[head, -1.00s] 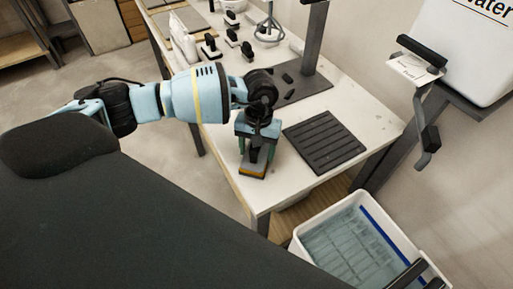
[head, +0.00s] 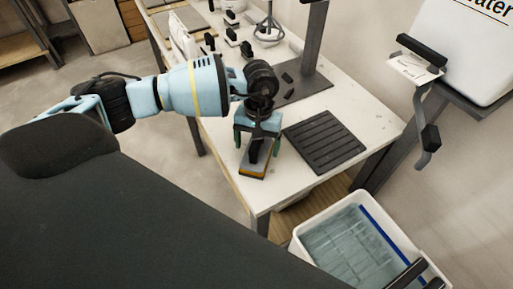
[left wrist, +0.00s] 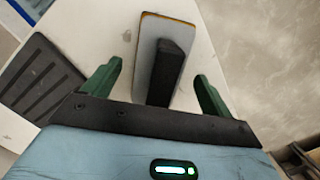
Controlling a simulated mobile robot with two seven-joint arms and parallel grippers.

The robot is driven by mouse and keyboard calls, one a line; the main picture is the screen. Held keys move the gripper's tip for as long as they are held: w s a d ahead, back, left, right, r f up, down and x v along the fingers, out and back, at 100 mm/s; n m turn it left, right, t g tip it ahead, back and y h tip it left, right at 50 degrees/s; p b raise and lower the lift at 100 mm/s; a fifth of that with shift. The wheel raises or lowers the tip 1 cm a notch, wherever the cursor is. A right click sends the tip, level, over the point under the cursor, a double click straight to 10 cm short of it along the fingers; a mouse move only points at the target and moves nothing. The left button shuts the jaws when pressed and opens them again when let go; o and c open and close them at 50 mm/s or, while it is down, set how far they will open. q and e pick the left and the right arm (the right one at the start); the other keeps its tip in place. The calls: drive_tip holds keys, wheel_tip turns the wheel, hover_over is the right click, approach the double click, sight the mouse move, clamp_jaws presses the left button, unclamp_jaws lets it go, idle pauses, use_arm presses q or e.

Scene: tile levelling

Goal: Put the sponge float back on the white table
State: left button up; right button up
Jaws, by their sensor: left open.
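The sponge float (head: 252,165) lies flat on the white table (head: 225,155) near its front left edge, with its black handle up. In the left wrist view the float (left wrist: 182,25) shows a grey plate, an orange sponge edge and the black handle. My left gripper (head: 257,150) is just above the float. Its two green fingers are spread apart on either side of the handle, and in the left wrist view the gripper (left wrist: 157,88) has clear gaps to the handle. My right gripper cannot be made out.
A dark ribbed mat (head: 324,141) lies to the right of the float. A white tub (head: 352,240) with bluish water stands below the table's near end. A grey post on a dark base plate (head: 300,88) stands behind. Several small black-handled tools lie farther back.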

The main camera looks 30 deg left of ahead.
use_arm(q)
drive_tip(key=r, duration=0.6)
drive_tip(key=w+r, duration=0.1)
drive_tip(key=r, duration=0.2)
drive_tip(key=shift+a+b, duration=0.15)
drive_tip(key=shift+b, duration=0.25)
drive_tip(key=shift+w+r, duration=0.1)
drive_tip(key=shift+r, duration=0.4)
